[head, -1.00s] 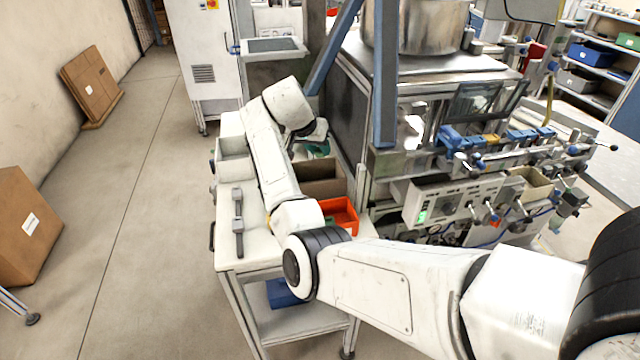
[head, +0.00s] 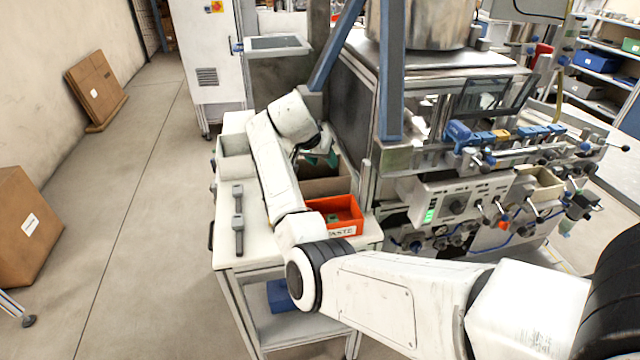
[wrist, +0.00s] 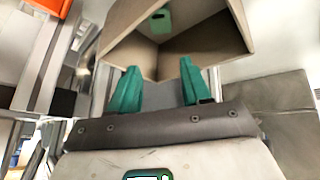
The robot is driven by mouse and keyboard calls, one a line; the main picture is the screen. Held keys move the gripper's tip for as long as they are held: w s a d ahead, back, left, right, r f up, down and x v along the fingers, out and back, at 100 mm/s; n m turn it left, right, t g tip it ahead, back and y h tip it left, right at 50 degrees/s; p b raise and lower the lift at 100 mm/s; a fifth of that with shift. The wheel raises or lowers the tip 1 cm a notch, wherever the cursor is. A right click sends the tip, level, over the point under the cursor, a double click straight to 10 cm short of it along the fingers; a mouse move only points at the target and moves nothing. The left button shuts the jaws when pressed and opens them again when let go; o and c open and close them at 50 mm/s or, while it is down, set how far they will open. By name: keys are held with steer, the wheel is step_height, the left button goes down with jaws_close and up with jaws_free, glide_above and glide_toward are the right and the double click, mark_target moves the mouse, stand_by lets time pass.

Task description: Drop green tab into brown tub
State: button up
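The brown tub (head: 325,187) stands on the white cart beside the orange tub. In the wrist view, the tub (wrist: 205,42) opens in front of my gripper (wrist: 159,66). The two teal fingers are spread apart with nothing between them. A small green tab with a hole (wrist: 160,20) shows inside the brown tub, away from the fingers; I cannot tell whether it touches the tub. In the head view, my gripper (head: 322,158) is over the brown tub, partly hidden by my arm.
An orange tub (head: 345,229) marked as waste, with small green pieces inside, sits nearer on the cart (head: 259,250). A white bin (head: 236,161) and a grey tool (head: 238,222) lie to the left. A blue machine post (head: 390,90) rises close on the right.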

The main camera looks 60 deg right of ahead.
steer(key=shift+o, duration=0.9)
steer(key=b+v, duration=0.1)
steer(key=v, duration=0.9)
steer(key=shift+a+r+b, duration=0.25)
steer(key=shift+r+b, duration=0.05)
steer(key=shift+b, duration=0.1)
